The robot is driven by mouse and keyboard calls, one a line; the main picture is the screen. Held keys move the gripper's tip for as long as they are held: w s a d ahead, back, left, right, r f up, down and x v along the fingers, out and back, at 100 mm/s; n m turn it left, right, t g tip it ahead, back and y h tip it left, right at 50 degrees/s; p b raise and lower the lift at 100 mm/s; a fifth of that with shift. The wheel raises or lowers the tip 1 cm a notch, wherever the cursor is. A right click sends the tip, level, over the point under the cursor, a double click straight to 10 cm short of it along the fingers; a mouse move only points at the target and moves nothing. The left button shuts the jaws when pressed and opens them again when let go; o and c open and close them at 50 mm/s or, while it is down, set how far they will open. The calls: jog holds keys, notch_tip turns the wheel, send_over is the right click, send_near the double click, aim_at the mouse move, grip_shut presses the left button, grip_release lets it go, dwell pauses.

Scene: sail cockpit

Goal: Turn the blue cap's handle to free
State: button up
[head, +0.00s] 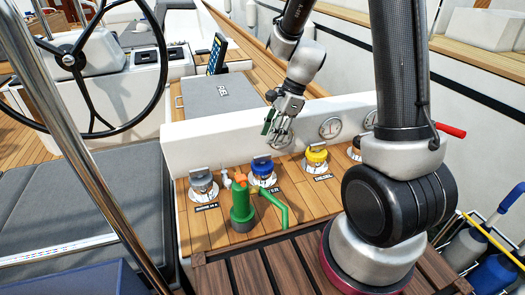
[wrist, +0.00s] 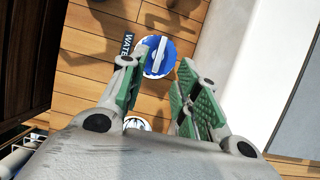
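The blue cap (head: 263,167) sits on the wooden deck strip, second from the left in a row of deck caps. In the wrist view the blue cap (wrist: 146,69) lies beyond and between my fingertips, next to a dark label reading "WATE". Its pale bar handle (wrist: 156,54) runs nearly up and down in that picture, tilted slightly right at the top. My gripper (head: 276,119) is above and behind the cap in the head view, apart from it. Its green-padded fingers are spread and hold nothing in the wrist view (wrist: 160,85).
A grey cap (head: 203,183) stands left and a yellow cap (head: 316,155) right of the blue one. A green hand pump (head: 242,208) with a spout stands close in front. A white wall with round gauges (head: 330,127) rises behind the caps.

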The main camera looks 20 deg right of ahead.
aim_at(263, 156)
jog(key=x, duration=0.7)
jog(key=shift+a+f, duration=0.15)
jog(key=shift+f, duration=0.25)
grip_shut()
